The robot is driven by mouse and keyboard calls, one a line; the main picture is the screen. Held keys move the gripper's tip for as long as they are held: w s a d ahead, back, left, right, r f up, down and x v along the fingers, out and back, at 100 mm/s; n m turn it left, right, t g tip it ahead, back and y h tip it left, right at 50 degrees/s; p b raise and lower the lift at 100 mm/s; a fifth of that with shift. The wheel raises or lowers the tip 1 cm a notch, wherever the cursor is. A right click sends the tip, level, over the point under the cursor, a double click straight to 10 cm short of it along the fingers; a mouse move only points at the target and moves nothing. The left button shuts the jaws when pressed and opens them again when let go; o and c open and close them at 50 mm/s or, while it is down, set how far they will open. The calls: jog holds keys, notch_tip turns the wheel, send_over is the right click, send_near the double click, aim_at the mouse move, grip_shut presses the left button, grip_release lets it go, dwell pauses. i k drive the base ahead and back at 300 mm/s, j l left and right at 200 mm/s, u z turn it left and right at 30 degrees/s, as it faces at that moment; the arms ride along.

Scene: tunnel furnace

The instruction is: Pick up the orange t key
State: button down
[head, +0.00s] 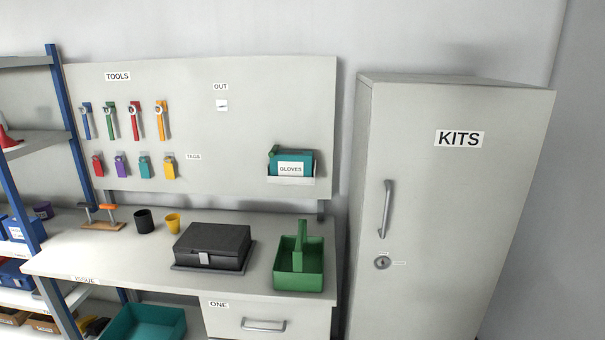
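The orange t key (108,207) appears to be the orange-handled one of two T-shaped keys standing upright in a small wooden block (103,226). The block is at the back left of the bench, below the tool board. The second key, with a dark handle (85,205), stands just left of it. The lower part of the orange key's shaft is hard to make out at this size. My gripper is not in view.
A black cup (145,221) and a yellow cup (173,223) stand right of the block. A black case (212,243) and a green caddy (298,277) are farther right on the bench (130,268). A blue shelf post (65,130) rises at left. The bench's front left is clear.

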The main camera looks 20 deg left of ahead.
aim_at(110, 207)
jog(key=u, duration=2.25)
